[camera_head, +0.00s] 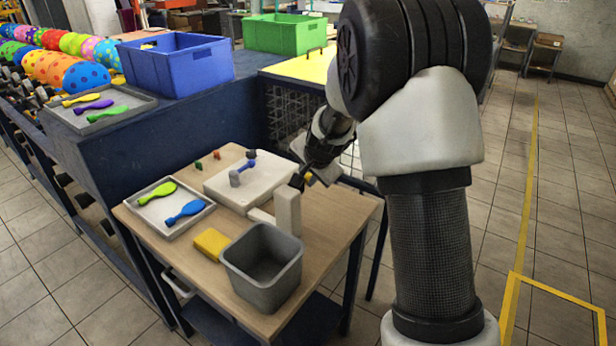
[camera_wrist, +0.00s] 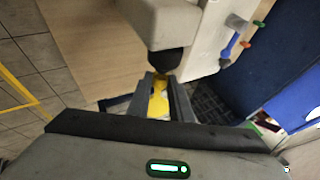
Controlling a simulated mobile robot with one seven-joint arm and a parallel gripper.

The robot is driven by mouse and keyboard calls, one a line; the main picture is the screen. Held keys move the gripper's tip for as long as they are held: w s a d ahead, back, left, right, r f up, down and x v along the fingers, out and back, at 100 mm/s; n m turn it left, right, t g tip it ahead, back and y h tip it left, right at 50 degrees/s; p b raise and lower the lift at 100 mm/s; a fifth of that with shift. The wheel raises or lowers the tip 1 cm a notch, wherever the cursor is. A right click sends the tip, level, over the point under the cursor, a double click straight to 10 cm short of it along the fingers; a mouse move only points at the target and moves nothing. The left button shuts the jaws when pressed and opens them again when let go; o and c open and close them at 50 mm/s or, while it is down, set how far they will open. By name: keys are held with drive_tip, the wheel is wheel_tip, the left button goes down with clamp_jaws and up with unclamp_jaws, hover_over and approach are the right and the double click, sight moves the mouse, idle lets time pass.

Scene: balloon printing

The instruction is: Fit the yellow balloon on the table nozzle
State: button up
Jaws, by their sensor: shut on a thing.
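My gripper (camera_wrist: 160,95) is shut on the yellow balloon (camera_wrist: 158,103), which lies between its two fingers in the wrist view. The black table nozzle (camera_wrist: 169,61) sticks out of a pale grey block (camera_wrist: 172,22), straight in front of the balloon. The balloon's front end is at or very near the nozzle tip; I cannot tell whether it is around it. In the head view my gripper (camera_head: 304,178) is low beside the upright grey block (camera_head: 288,211) at the small table's right edge. Only a bit of yellow shows there.
The small wooden table (camera_head: 190,270) also holds a tray (camera_head: 170,207) with a green and a blue balloon, a yellow sponge (camera_head: 211,243), a grey bin (camera_head: 262,267) and a white machine base (camera_head: 247,186) with a blue lever (camera_head: 245,163). Open floor lies to the right.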

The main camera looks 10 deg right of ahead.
drive_tip(key=shift+s+a, duration=0.45)
idle(1.1)
drive_tip(key=o, duration=0.9)
drive_tip(key=shift+c, duration=0.2)
drive_tip(key=p+v, duration=0.4)
drive_tip(key=v, duration=0.5)
drive_tip(key=shift+p, duration=0.3)
drive_tip(key=shift+r, duration=0.1)
